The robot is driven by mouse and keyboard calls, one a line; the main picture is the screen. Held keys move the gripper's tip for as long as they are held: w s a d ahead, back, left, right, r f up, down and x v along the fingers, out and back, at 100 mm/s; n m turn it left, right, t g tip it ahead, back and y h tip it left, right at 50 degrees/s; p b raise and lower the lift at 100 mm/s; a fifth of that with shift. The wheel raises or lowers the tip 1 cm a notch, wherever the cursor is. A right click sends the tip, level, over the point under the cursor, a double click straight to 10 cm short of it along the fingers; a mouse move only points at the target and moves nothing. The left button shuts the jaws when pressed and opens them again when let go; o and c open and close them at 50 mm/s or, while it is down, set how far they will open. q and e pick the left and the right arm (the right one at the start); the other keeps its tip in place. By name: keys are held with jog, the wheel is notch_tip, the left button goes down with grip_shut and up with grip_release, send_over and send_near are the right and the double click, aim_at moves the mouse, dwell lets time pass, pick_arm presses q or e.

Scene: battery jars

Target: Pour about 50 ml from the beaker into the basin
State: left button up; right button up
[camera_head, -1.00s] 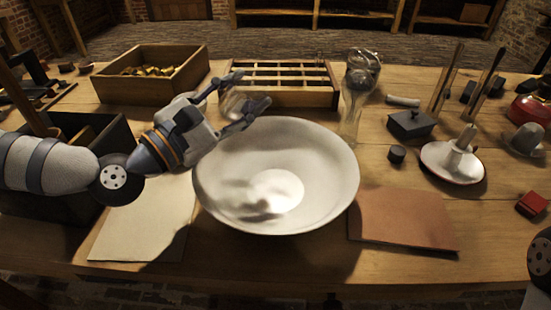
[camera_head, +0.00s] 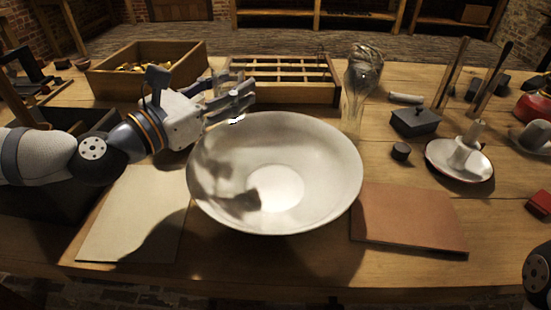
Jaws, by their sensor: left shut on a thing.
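The wide white basin (camera_head: 325,180) stands in the middle of the table, with shadows of my arm and gripper across its inside. My left gripper (camera_head: 240,97) is at the basin's back left rim, its fingers pointing right. It is shut on the clear glass beaker (camera_head: 236,119), which is mostly hidden by the fingers and hard to make out. The beaker looks tilted, its lower visible edge bright near the basin's rim. I cannot make out its liquid level or any stream. My right gripper is out of view.
Behind stand a wooden box (camera_head: 107,83) and a divided wooden tray (camera_head: 300,96). A tall clear glass vessel (camera_head: 357,100) stands behind the basin to the right. A tan sheet (camera_head: 130,215) and a brown board (camera_head: 408,217) flank the basin. A candle holder (camera_head: 478,175) is at right.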

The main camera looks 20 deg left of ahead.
pick_arm(q)
jog(key=shift+w+a+f+n, duration=0.2)
jog(key=shift+a+f+n, duration=0.1)
jog(key=shift+n, duration=0.5)
jog(key=shift+r, duration=0.1)
